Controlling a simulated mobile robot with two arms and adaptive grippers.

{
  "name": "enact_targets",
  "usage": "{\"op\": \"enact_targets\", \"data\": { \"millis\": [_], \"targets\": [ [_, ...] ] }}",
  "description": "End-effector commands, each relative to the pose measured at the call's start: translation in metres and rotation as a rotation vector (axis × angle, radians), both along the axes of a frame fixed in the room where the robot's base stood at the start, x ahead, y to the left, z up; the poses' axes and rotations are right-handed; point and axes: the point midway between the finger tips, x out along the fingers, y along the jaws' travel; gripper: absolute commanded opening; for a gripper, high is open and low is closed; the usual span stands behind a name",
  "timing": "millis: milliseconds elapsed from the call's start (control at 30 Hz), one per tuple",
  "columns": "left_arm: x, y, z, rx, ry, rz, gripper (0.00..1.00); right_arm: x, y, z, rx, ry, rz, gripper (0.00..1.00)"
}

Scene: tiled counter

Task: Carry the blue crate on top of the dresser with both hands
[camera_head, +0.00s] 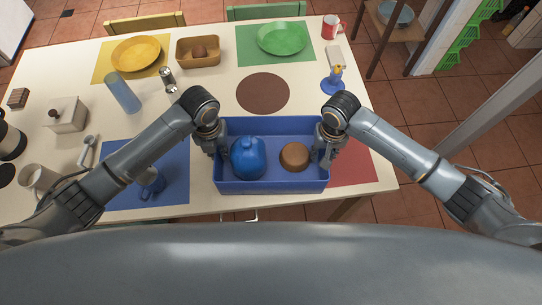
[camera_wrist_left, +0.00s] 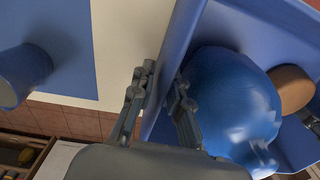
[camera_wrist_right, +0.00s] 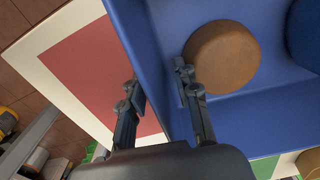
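The blue crate (camera_head: 272,187) stands near the front edge of the white table. It holds a round blue lidded pot (camera_head: 248,158) and a brown round object (camera_head: 294,156). My left gripper (camera_head: 217,146) is at the crate's left wall. In the left wrist view, its fingers (camera_wrist_left: 165,88) lie on either side of that wall, closed up to it. My right gripper (camera_head: 326,146) is at the right wall. The dresser is not recognisable in view.
A blue mat (camera_head: 175,185) with a blue mug (camera_head: 150,184) lies left of the crate. A red mat (camera_head: 352,170) lies to its right. A brown round mat (camera_head: 263,93) and a blue candle holder (camera_head: 334,82) are behind it. Tiled floor (camera_head: 415,110) is free to the right.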

Motion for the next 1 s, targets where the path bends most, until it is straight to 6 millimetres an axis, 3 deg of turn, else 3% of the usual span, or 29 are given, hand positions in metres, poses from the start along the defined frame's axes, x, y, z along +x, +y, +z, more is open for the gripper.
{"op": "enact_targets", "data": {
  "millis": [433,500,600,1000],
  "targets": [
    [-0.0003,-0.0001,-0.0094,0.0,0.0,-0.001,0.16,-0.0002,0.0,-0.0094,0.0,0.0,0.0,0.31],
    [-0.0003,-0.0001,-0.0093,0.0,0.0,-0.001,0.02,-0.0003,0.0001,-0.0094,0.0,0.0,0.0,0.17],
    [-0.0003,-0.0001,-0.0093,0.0,0.0,-0.001,0.0,-0.0003,0.0001,-0.0093,0.0,0.0,0.0,0.0],
    [-0.0001,-0.0001,-0.0088,0.0,0.0,-0.001,0.0,-0.0002,0.0,-0.0089,0.0,0.0,0.0,0.0]
  ]
}}
